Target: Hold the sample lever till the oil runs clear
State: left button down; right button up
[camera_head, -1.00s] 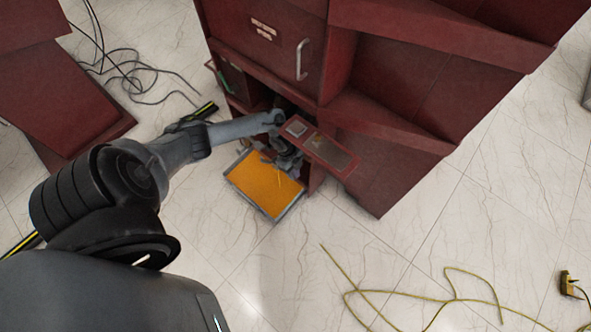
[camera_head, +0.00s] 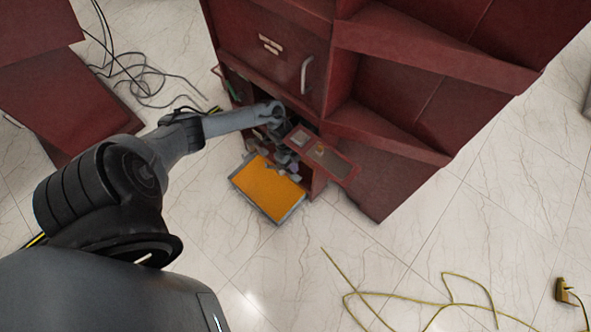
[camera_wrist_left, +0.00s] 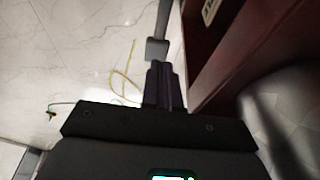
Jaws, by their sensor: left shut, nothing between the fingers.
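My left gripper (camera_head: 283,158) is at the open lower compartment of the red cabinet, just above the orange tray; its fingertips are hard to make out there. In the left wrist view its fingers (camera_wrist_left: 163,84) are shut and empty. A grey bar with a flat, wider end (camera_wrist_left: 157,49) shows just beyond the fingertips; I cannot tell whether it is the sample lever or whether it touches them. The tray (camera_head: 245,197) has a grey rim and an orange surface. No oil stream can be made out now. My right gripper is not in view.
The red cabinet (camera_head: 270,62) stands over the compartment. A small red hatch panel (camera_head: 335,162) sticks out right of my gripper. Black cables (camera_head: 140,85) lie at the left and a yellow cord (camera_head: 440,300) on the floor at the lower right. The floor between is clear.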

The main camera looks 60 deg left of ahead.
pick_arm(q)
jog(key=shift+p+v, duration=0.65)
jog(key=shift+v, duration=1.1)
jog(key=shift+d, duration=0.1)
